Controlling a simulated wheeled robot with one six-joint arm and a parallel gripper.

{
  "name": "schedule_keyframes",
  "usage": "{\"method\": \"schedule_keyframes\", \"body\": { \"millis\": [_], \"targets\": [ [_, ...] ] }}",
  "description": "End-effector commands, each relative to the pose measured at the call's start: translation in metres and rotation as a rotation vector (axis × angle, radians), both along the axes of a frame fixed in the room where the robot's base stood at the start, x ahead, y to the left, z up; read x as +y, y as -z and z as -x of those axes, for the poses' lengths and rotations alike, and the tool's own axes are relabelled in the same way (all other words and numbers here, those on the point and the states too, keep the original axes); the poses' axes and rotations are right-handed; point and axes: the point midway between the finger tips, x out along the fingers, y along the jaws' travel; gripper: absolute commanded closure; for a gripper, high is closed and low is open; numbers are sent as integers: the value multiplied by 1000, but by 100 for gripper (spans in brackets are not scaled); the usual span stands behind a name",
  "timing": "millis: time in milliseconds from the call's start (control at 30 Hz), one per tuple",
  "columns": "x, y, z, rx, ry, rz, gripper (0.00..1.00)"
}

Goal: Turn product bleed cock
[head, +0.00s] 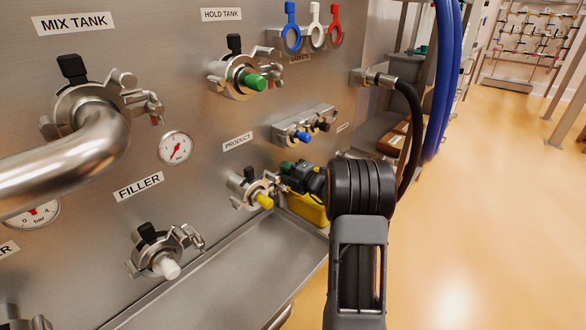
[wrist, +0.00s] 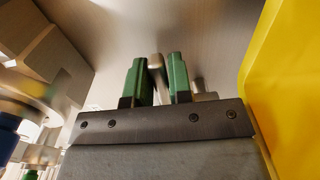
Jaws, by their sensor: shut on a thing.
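My gripper (head: 287,169) is at the panel, just right of the product port (head: 252,190) with its yellow plug, below the PRODUCT label (head: 237,142). In the wrist view, the two green fingers of my gripper (wrist: 157,80) stand on either side of a small metal lever, the product bleed cock (wrist: 155,62), and are shut on it. A further bit of metal shows right of the right finger. The cock's body is mostly hidden by the fingers, and in the head view my gripper hides the cock.
A yellow container (head: 308,208) is just below my gripper and fills the right of the wrist view (wrist: 290,90). A rack with blue and black plugs (head: 303,130) is above. A black hose (head: 408,110) hangs close to my arm. The floor at right is clear.

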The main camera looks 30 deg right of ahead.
Motion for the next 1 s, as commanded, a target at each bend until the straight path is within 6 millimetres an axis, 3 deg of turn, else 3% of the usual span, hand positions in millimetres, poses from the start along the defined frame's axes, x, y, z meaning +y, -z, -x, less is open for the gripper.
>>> {"method": "schedule_keyframes", "body": {
  "millis": [100,133,400,733,1000],
  "targets": [
    [6,-2,-1,-4,-17,0,100],
    [6,-2,-1,-4,-17,0,79],
    [-5,-1,2,-2,3,-1,54],
    [-9,-1,9,0,8,0,54],
    [-26,-4,54,0,12,-1,54]
  ]
}}
